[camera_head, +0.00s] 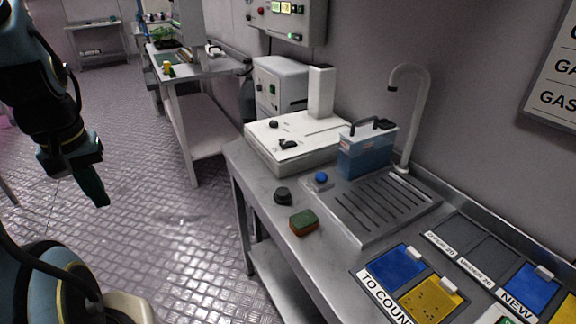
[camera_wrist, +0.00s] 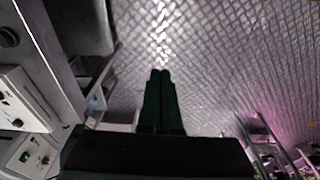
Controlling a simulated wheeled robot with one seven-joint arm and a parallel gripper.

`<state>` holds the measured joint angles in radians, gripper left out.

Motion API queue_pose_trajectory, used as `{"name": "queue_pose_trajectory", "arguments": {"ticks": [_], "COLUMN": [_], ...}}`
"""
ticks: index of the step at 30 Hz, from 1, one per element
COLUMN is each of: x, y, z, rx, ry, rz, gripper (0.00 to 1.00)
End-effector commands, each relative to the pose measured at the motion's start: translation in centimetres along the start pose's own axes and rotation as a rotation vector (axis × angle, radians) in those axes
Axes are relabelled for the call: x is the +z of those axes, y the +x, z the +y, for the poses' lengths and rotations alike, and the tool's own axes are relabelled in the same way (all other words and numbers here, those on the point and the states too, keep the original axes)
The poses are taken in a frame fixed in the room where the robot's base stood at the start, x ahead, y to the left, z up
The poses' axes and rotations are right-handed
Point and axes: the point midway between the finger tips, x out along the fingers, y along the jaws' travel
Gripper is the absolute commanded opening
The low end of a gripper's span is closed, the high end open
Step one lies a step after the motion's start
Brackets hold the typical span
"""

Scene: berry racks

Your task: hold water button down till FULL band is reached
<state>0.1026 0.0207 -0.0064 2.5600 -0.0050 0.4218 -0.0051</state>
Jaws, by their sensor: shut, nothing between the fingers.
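A blue round button (camera_head: 321,178) sits on a small base at the left edge of the drain tray (camera_head: 371,236), in the head view. It is likely the water button. My gripper (camera_head: 104,203) hangs over the floor at the left, well away from the bench and the button. In the wrist view my gripper (camera_wrist: 160,72) has its dark green fingers together and empty, with floor beyond.
A black knob (camera_head: 283,195) and a green and brown sponge (camera_head: 303,222) lie near the bench's front edge. A white flat device (camera_head: 290,139) stands behind. Blue and yellow pads (camera_head: 400,265) lie at right. Floor between my arm and the bench is clear.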

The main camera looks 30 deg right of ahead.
Motion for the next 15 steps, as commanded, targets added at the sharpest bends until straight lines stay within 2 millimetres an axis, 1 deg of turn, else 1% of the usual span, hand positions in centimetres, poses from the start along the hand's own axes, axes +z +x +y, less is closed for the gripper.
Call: {"name": "queue_pose_trajectory", "arguments": {"ticks": [11,14,15], "x": [0.0,-0.7,-1.4], "y": [0.0,0.1,0.3], "z": [0.0,0.6,1.1], "rx": [0.0,-0.005,-0.009], "ry": [0.004,0.081,0.156], "rz": [0.001,0.016,0.03], "gripper": [0.0,0.0,0.0]}}
